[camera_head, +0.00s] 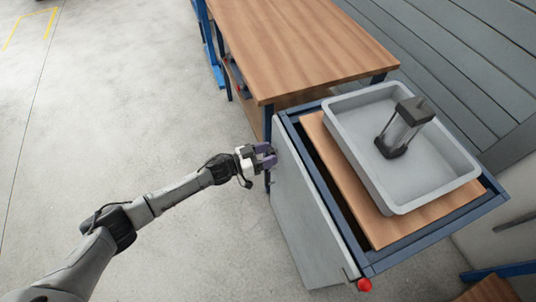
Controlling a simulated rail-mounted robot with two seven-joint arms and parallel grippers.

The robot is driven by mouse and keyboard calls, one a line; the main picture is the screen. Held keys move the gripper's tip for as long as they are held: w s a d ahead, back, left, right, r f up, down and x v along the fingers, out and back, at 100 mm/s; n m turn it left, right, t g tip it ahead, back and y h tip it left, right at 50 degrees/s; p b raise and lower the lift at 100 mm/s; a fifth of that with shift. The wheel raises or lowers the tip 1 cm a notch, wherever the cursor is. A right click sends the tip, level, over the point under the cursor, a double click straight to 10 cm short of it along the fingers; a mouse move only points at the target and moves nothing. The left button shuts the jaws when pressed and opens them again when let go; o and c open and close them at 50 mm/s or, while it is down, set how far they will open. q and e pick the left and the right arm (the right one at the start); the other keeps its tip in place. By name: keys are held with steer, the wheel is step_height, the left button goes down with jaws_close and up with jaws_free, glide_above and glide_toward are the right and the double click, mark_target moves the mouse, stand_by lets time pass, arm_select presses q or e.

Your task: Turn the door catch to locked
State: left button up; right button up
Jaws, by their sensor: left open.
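A blue-framed cabinet stands at the right, with a grey door (305,215) on its left side. My left gripper (271,158) is open, its purple fingers close to the upper far edge of the door. I cannot tell whether the fingers touch the door. The door catch is not clearly visible; the gripper may cover it. My right gripper is not in view.
A grey tray (440,199) holding a clear cylinder with dark end caps (403,129) sits on the cabinet's wooden top (373,226). A red knob (364,285) is at the near corner. A wooden workbench (300,45) stands behind. Floor at left is clear.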

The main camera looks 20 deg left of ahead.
arm_select(q)
steer(key=shift+w+d, duration=0.1)
steer(key=shift+c, duration=0.4)
steer(key=c, duration=0.9)
steer(key=shift+o, duration=0.2)
